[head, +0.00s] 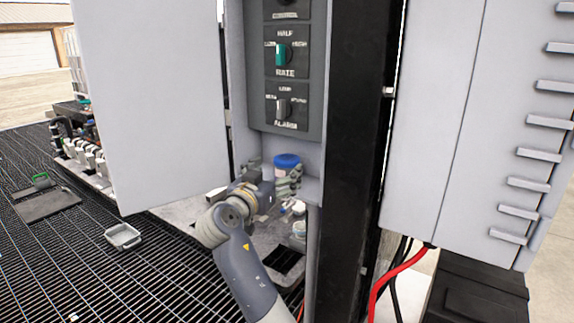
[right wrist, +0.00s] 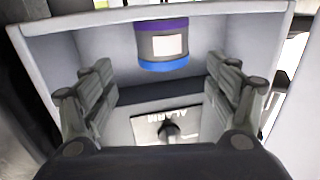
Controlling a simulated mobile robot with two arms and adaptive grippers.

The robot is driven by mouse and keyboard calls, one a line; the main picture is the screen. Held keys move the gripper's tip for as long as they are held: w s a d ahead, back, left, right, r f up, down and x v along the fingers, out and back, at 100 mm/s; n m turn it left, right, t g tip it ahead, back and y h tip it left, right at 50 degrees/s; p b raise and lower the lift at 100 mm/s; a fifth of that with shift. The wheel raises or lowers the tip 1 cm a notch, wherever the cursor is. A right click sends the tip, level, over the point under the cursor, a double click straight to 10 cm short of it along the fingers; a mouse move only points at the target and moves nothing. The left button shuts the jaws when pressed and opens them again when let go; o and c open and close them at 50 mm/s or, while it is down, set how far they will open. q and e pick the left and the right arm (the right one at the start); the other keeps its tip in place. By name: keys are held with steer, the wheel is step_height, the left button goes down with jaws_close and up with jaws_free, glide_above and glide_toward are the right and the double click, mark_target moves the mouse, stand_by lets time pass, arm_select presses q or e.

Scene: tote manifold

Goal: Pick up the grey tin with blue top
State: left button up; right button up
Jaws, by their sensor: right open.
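The grey tin with a blue top (head: 287,161) stands upright on the bottom ledge of the open grey cabinet, under the switch panel. In the right wrist view, which is upside down, the tin (right wrist: 162,45) shows a white label, a blue band and a purple band. My right gripper (head: 277,187) is at the cabinet opening, close in front of the tin and partly hiding its lower part. In the right wrist view its fingers (right wrist: 166,88) are spread wide, with the tin beyond them and nothing between. My left gripper is out of view.
The switch panel (head: 285,75) with rate and alarm knobs sits just above the tin. The open cabinet door (head: 150,100) stands left, a black post (head: 358,150) right. A grey tray (head: 123,236) lies on the floor grating. Red cable (head: 398,273) hangs lower right.

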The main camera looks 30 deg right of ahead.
mark_target(287, 158)
steer(key=shift+x, duration=0.8)
steer(key=shift+w+d+p, duration=0.35)
steer(key=shift+d+p, duration=0.05)
steer(key=shift+w+d+r+p, duration=0.1)
steer(key=shift+d+r+p, duration=0.05)
steer(key=shift+p, duration=0.15)
steer(key=p+x, duration=0.3)
steer(key=shift+w+d, duration=0.3)
steer(key=shift+w+d+f, duration=0.2)
steer(key=shift+w+d, duration=0.05)
steer(key=shift+d, duration=0.05)
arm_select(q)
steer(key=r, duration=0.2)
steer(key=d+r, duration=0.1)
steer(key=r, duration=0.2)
arm_select(e)
steer(key=c, duration=1.2)
